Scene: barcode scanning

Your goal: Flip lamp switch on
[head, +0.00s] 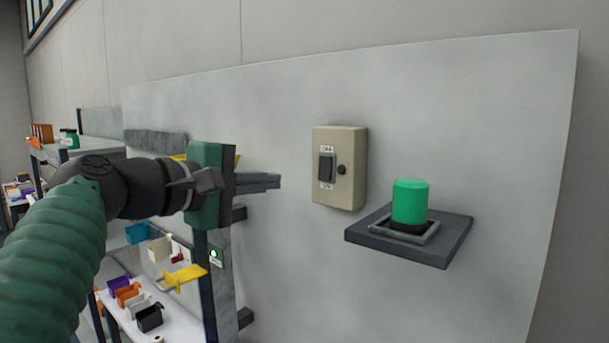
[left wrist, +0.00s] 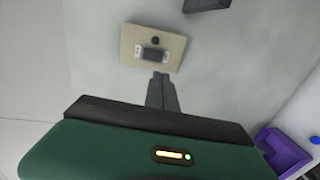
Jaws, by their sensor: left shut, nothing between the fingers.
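A beige switch box (head: 340,167) with a dark rocker switch (head: 326,168) is mounted on the grey panel. To its lower right a green lamp (head: 410,202) stands upright on a dark shelf (head: 408,235). My left gripper (head: 278,181) is shut and empty, its fingers pointing right toward the box, with a gap left of it in the head view. In the left wrist view the shut fingertips (left wrist: 161,78) show just below the switch box (left wrist: 152,32) and its rocker (left wrist: 153,54). I cannot tell the exact depth between fingertips and switch. My right gripper is not in view.
The grey panel (head: 480,120) is bare around the box. Below and behind my left arm are a white table (head: 130,325) with small coloured bins and a yellow holder (head: 185,275). A purple bin (left wrist: 285,150) shows at right in the left wrist view.

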